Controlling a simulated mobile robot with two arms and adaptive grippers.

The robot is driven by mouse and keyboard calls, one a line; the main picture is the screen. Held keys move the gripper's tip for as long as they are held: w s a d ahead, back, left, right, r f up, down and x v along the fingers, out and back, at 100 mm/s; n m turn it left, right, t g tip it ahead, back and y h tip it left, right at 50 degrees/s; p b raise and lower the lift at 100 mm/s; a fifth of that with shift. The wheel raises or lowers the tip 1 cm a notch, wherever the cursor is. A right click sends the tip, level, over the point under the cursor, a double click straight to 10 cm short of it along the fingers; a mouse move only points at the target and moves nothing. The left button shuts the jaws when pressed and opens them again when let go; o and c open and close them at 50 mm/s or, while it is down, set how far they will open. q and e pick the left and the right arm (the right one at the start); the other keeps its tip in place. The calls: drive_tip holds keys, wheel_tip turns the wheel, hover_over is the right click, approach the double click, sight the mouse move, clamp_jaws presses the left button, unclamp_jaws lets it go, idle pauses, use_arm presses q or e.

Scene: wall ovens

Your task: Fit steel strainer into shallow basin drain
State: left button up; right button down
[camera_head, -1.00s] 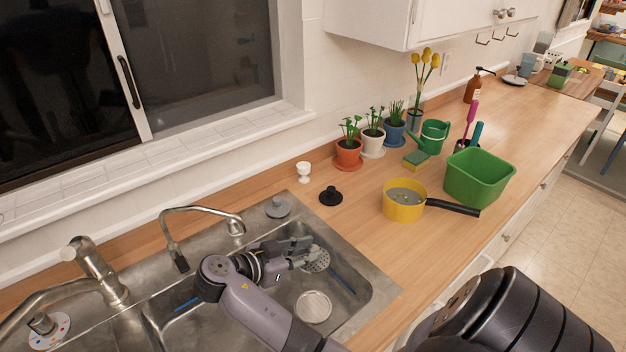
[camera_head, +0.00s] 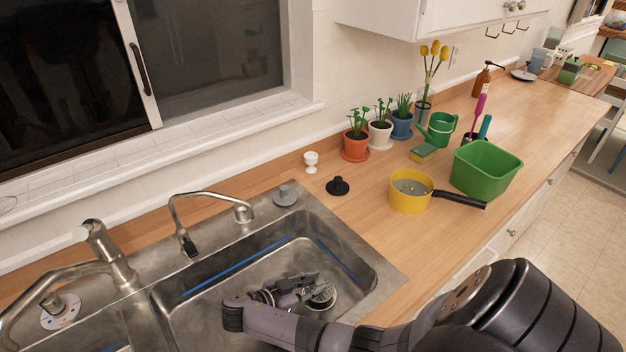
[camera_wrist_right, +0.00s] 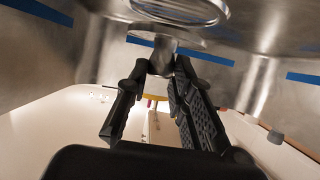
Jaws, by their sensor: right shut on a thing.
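My right gripper (camera_head: 310,290) is low inside the steel sink basin (camera_head: 222,312), over the drain area. It is shut on the steel strainer (camera_head: 323,298), whose round, dark-holed disc shows at the fingertips. In the right wrist view the fingertips (camera_wrist_right: 160,68) close on the strainer's metal knob (camera_wrist_right: 161,58), with round steel rims above it in the picture. My left gripper is not in view.
Basin walls with blue strips (camera_head: 235,265) surround the gripper. A faucet (camera_head: 205,200) arches over the back edge. A black stopper (camera_head: 338,186), white egg cup (camera_head: 311,161), yellow pan (camera_head: 410,190) and green tub (camera_head: 485,168) stand on the counter, clear of the basin.

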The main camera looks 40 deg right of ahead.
wheel_tip(320, 180, down, 2)
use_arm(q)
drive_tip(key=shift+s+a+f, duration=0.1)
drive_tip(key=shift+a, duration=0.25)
use_arm(e)
drive_tip(key=shift+f, duration=0.1)
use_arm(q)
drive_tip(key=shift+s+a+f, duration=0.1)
use_arm(e)
drive_tip(key=c, duration=1.9)
unclamp_jaws()
drive_tip(key=shift+f, duration=0.15)
drive_tip(key=o, duration=0.5)
